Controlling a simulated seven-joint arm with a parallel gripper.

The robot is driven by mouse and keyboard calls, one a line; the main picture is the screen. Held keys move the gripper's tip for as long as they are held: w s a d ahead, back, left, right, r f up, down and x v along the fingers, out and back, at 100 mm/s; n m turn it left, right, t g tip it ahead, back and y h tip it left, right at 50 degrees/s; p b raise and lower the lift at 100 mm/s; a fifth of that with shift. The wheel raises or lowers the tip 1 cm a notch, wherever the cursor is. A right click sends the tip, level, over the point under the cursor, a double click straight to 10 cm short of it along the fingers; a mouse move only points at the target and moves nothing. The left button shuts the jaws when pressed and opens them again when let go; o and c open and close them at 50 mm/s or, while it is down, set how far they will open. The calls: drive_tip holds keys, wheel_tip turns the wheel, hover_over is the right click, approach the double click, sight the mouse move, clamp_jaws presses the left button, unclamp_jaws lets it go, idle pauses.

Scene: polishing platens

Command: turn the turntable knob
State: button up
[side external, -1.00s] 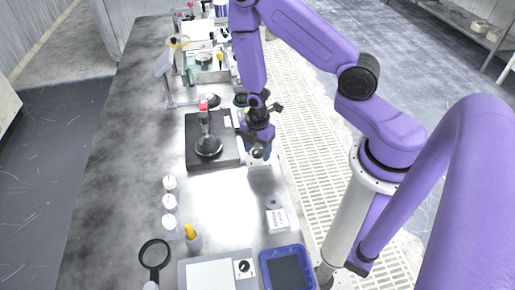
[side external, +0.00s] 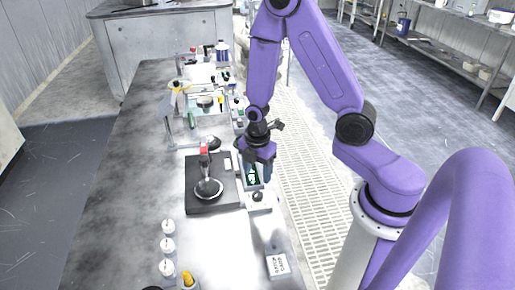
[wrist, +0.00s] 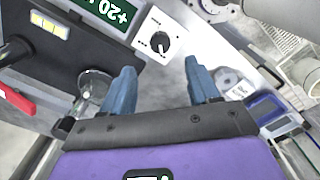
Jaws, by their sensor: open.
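A black round knob (side external: 258,196) sits on a small white panel with dial marks, right of the black turntable base (side external: 225,202). In the wrist view the knob (wrist: 160,42) lies ahead of my fingertips, nearer the left finger in the picture. My gripper (side external: 256,162) is above and behind the knob in the side view, apart from it. In the wrist view my gripper (wrist: 161,65) shows two blue fingers spread wide with nothing between them. A green-lit display (side external: 252,175) reading "+20" in the wrist view stands next to the knob panel.
A dark disc (side external: 209,189) and a red-topped post (side external: 204,150) stand on the base. White-capped bottles (side external: 168,246) stand at front left, and a small labelled white box (side external: 277,265) at front right. The bench (side external: 110,190) is clear along its left side.

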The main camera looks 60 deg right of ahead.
wheel_tip(320, 180, up, 8)
idle(0.5)
drive_tip(key=s+a+r+m, duration=0.2)
drive_tip(key=s+r, duration=0.3)
drive_tip(key=s, duration=0.4)
drive_tip(key=s+a+r+m, duration=0.3)
drive_tip(key=s+a+r, duration=0.1)
drive_tip(key=s, duration=0.5)
drive_tip(key=shift+s+a+r, duration=0.2)
drive_tip(key=shift+s+r, duration=0.15)
drive_tip(key=shift+r, duration=0.1)
idle(1.7)
